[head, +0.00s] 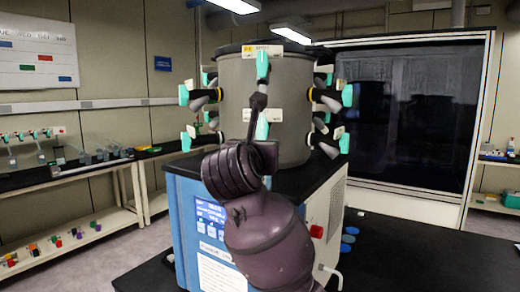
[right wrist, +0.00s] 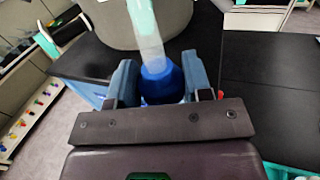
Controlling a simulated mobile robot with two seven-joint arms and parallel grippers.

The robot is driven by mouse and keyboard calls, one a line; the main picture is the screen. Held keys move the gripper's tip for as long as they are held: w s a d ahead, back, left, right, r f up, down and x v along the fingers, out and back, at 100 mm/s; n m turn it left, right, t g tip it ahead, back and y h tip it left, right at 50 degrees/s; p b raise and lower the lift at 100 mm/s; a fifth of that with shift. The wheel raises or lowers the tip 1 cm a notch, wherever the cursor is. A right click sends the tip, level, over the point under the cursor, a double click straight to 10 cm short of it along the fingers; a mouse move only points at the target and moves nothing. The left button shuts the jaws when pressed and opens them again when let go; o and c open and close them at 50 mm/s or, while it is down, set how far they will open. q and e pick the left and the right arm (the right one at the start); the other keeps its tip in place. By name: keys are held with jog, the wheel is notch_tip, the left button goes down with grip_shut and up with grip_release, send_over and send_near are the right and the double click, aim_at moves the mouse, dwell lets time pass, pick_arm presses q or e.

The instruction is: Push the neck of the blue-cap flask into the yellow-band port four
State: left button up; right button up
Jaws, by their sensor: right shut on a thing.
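In the right wrist view my right gripper (right wrist: 163,88) is shut on the blue cap (right wrist: 162,82) of the flask. A pale, translucent neck (right wrist: 149,42) rises from the cap toward a teal valve (right wrist: 141,14) on the grey drum. Neck and valve overlap in this view; I cannot tell whether they touch or how deep the neck sits. In the head view the front port's teal valve (head: 262,66) is under a label with a yellow mark (head: 262,51). My left gripper is not in view.
The grey drum (head: 235,80) carries several other ports with teal valves on both sides, close to my arm. It stands on a blue and white cabinet (head: 187,225). The black bench (head: 420,255) is mostly clear at right. A dark-windowed cabinet (head: 405,120) stands behind.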

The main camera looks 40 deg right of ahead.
pick_arm(q)
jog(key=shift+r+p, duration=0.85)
jog(key=shift+p, duration=0.05)
pick_arm(e)
jog(key=shift+w+d+r, duration=0.5)
jog(key=shift+w+r, duration=0.2)
jog(key=shift+r, duration=0.15)
dwell(0.8)
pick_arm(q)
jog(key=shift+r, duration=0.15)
pick_arm(e)
jog(key=shift+w+d+r, duration=0.2)
jog(key=shift+w+r, duration=0.05)
jog(key=shift+r, duration=0.1)
dwell(0.5)
jog(key=o, duration=1.3)
jog(key=shift+w, duration=0.1)
jog(key=shift+o, duration=0.2)
jog(key=shift+f, duration=0.1)
jog(key=v, duration=0.3)
jog(key=shift+s+a+b, duration=0.25)
jog(key=shift+b, duration=0.15)
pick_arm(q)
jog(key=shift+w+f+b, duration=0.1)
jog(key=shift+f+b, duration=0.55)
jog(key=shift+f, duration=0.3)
pick_arm(e)
jog(key=v, duration=0.7)
